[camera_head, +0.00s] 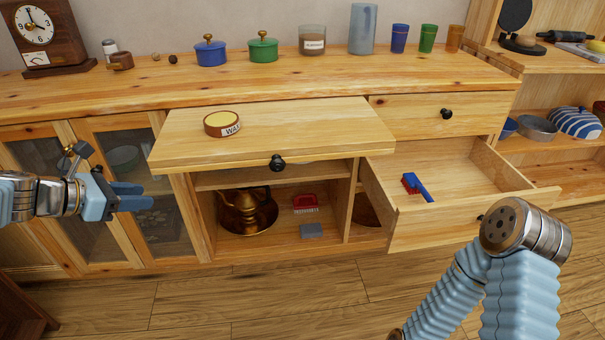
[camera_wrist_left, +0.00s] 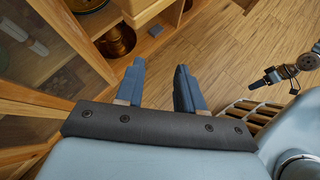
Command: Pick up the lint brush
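A lint brush, apparently the blue-handled tool with a red head (camera_head: 418,187), lies in the open drawer (camera_head: 470,208) at the right of the cabinet. My left gripper (camera_head: 146,195) is open and empty in front of the glass doors, far to the left of the brush. In the left wrist view its two blue fingers (camera_wrist_left: 160,68) are apart with nothing between them. My right arm stands in front of the drawer at lower right in the head view, its gripper out of frame. A small dark arm end (camera_wrist_left: 270,76), probably my right gripper, shows in the left wrist view, too small to read.
Pots, jars and cups line the countertop. The wooden floor (camera_head: 250,290) is clear.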

